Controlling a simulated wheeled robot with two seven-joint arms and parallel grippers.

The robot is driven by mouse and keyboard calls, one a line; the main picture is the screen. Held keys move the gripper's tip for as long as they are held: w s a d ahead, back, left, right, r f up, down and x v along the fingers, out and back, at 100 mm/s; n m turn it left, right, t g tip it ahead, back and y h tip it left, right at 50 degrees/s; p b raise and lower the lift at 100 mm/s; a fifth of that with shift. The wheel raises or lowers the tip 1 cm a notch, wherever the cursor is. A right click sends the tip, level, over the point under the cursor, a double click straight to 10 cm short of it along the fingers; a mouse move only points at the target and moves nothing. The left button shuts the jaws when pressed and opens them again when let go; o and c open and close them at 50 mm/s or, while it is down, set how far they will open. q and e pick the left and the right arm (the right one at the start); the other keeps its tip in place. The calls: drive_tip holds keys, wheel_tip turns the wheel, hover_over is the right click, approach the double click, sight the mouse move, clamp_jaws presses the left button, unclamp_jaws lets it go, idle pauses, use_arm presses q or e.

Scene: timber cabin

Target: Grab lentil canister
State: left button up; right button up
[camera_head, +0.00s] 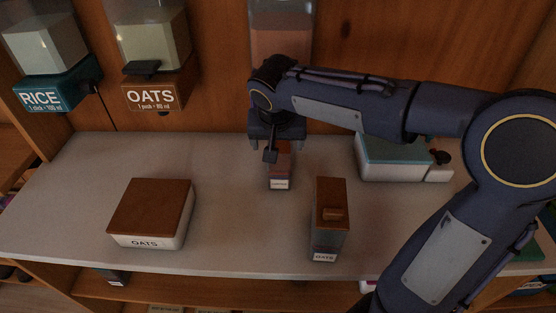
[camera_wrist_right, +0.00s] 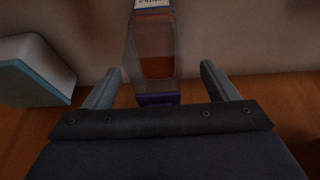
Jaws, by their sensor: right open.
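A small narrow canister (camera_head: 280,170) with a reddish-brown body and a white label stands on the grey counter, below my right gripper (camera_head: 276,148). The label is too small to read, so I cannot confirm lentils. The arm hides its upper part. In the right wrist view, a clear canister (camera_wrist_right: 154,50) with orange-brown contents and a dark purple end lies between the lines of my two fingers. My right gripper (camera_wrist_right: 163,72) is open, with a gap on both sides; I see no finger touching it. My left gripper is not in view.
An OATS box (camera_head: 152,208) with a brown lid sits left on the counter (camera_head: 232,215). A tall OATS canister (camera_head: 329,220) stands right of centre. A white box with a teal lid (camera_head: 392,158) is behind the arm. RICE (camera_head: 42,88) and OATS (camera_head: 155,90) dispensers hang on the wall.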

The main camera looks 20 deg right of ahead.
drive_tip(key=x, duration=0.4)
drive_tip(key=shift+d+f, duration=0.25)
drive_tip(key=shift+d, duration=0.1)
drive_tip(key=c, duration=1.7)
drive_tip(key=shift+w, duration=0.1)
clamp_jaws()
drive_tip(key=shift+r, duration=0.2)
